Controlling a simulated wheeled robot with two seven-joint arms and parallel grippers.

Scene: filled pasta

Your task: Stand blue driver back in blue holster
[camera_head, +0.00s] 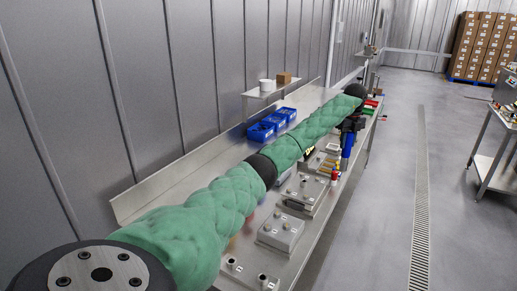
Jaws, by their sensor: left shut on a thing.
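My left arm in its green sleeve reaches across the picture from the lower left to the far part of the bench. My left gripper (352,124) is small and dark at its end, near the bench's right edge. It is shut on the blue driver (347,146), which hangs roughly upright below it. I cannot make out whether its lower end touches anything. The blue holster cannot be told apart at this distance; the arm and gripper cover part of that area. My right gripper is not in view.
The long metal bench (160,190) runs along the wall. Grey fixture plates (281,232) with pegs stand along it. Blue bins (261,132) sit behind the arm. A shelf (266,91) holds a white tub and a brown box.

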